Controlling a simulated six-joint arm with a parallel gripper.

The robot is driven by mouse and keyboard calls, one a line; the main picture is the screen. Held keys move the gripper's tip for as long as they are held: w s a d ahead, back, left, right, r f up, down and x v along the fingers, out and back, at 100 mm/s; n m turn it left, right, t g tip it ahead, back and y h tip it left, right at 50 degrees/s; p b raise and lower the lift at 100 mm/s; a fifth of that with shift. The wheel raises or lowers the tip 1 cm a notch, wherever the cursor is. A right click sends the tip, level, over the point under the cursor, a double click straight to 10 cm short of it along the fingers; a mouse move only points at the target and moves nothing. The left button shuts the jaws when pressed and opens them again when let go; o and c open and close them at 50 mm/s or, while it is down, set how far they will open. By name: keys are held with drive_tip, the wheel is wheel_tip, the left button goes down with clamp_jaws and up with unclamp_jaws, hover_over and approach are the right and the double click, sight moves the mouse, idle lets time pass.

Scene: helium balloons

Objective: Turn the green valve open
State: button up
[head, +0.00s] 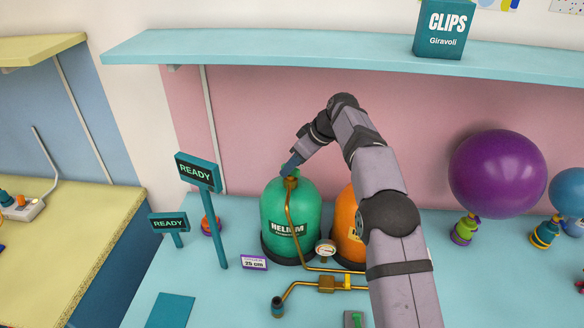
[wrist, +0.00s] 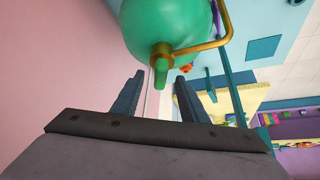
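The green helium tank (head: 290,222) stands upright on the turquoise table; in the wrist view its body (wrist: 170,22) fills the top. The green valve handle (wrist: 160,77) sticks out from the brass fitting (wrist: 162,50) on the tank's top. My gripper (wrist: 159,80) is open, one finger on each side of the handle's end, with visible gaps. In the head view my gripper (head: 290,168) is at the tank's top and mostly hides the handle. I cannot tell whether a finger touches it.
An orange tank (head: 346,228) stands right of the green one, partly behind my arm. A brass pipe (head: 291,215) runs down from the green tank past a gauge (head: 325,250). A READY sign (head: 197,172) stands to the left. A shelf (head: 330,52) hangs above.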

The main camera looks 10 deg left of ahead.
drive_tip(key=v, duration=0.4)
idle(0.6)
